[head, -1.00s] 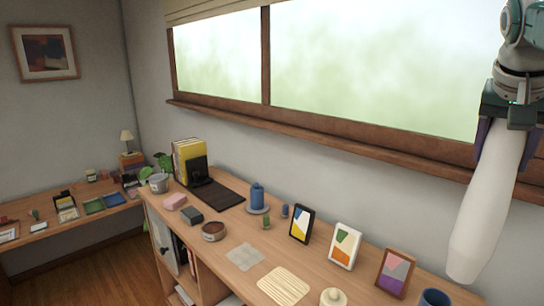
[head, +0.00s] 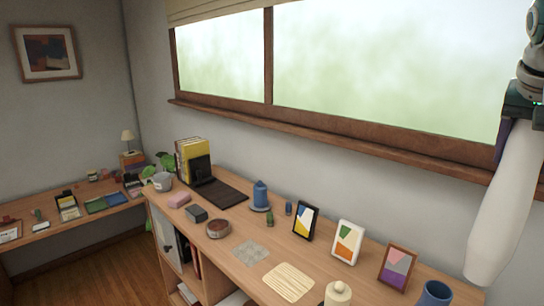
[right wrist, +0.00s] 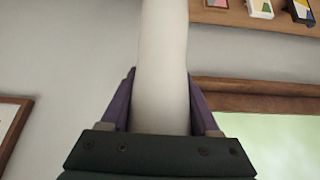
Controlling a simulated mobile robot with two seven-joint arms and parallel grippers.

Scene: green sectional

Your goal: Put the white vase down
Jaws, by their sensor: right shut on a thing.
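The white vase (head: 501,215) is tall and slim. It hangs at the right edge of the head view, in the air in front of the wall, slightly tilted. My right gripper (head: 520,118) is shut on its upper end. In the right wrist view the vase (right wrist: 163,65) stands between the two purple fingers of the right gripper (right wrist: 162,110). The lower end of the vase is near the right end of the wooden cabinet top (head: 228,262); I cannot tell the gap between them. My left gripper is not in view.
The cabinet top holds a blue cup (head: 434,294), a cream lidded jar (head: 338,293), three picture frames, including a brown one (head: 397,266), a striped mat (head: 289,282), a grey tile (head: 250,253) and a brown bowl (head: 218,228). A window sill (head: 330,128) runs along the wall above.

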